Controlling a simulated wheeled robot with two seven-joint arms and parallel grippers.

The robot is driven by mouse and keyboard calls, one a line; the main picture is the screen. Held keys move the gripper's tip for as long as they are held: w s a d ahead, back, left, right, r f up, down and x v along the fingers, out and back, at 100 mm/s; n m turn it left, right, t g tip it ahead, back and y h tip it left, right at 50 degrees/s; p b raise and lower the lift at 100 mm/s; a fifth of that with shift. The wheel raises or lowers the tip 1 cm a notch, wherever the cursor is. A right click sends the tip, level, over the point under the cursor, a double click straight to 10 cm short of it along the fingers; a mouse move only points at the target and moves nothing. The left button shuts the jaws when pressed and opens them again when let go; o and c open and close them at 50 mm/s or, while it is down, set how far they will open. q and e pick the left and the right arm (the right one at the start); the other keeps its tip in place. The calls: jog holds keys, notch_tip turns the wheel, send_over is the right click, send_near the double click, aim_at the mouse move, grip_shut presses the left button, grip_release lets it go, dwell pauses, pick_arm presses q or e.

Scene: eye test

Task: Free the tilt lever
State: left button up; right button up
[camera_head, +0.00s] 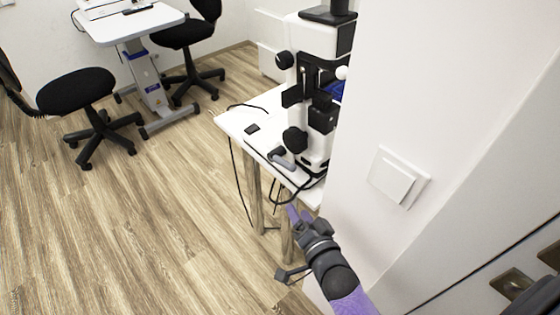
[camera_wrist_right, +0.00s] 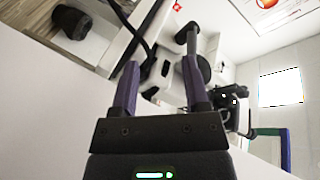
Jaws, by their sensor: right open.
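A white and black eye instrument (camera_head: 318,95) stands on a small white table (camera_head: 238,121). A short grey handle with a dark end (camera_head: 284,161) sits low at its front, near the table's edge; I cannot tell whether this is the tilt lever. In the right wrist view a grey rod (camera_wrist_right: 187,40) shows just beyond the purple fingers, beside a dark round knob (camera_wrist_right: 201,68). My right gripper (camera_head: 295,212) is below the table's front corner. In the wrist view (camera_wrist_right: 160,78) its fingers are apart, with nothing clearly held. My left gripper is not in view.
A white wall with a switch (camera_head: 393,181) stands close on the right of my right arm. Black cables (camera_head: 240,178) hang from the table. Black chairs (camera_head: 76,91) and another table (camera_head: 133,25) stand at the back left. The wooden floor (camera_head: 130,215) at left is clear.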

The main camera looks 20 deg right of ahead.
jog(key=m+t, duration=0.1)
jog(key=t, duration=0.1)
send_near(284, 161)
jog(key=w, duration=0.1)
jog(key=w+b, duration=0.1)
jog(key=w, duration=0.1)
jog(key=w+b, duration=0.1)
jog(key=w, duration=0.2)
jog(key=w+f+b, duration=0.1)
jog(key=w, duration=0.2)
jog(key=shift+w, duration=0.15)
jog(key=shift+w+r+b, duration=0.2)
jog(key=shift+w+b, duration=0.1)
jog(key=shift+w, duration=0.15)
grip_shut()
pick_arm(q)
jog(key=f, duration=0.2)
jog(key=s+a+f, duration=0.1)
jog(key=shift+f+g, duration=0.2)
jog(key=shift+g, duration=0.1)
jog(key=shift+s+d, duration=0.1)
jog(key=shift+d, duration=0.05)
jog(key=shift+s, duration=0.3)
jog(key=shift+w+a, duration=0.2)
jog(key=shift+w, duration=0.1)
pick_arm(e)
jog(key=shift+f, duration=0.1)
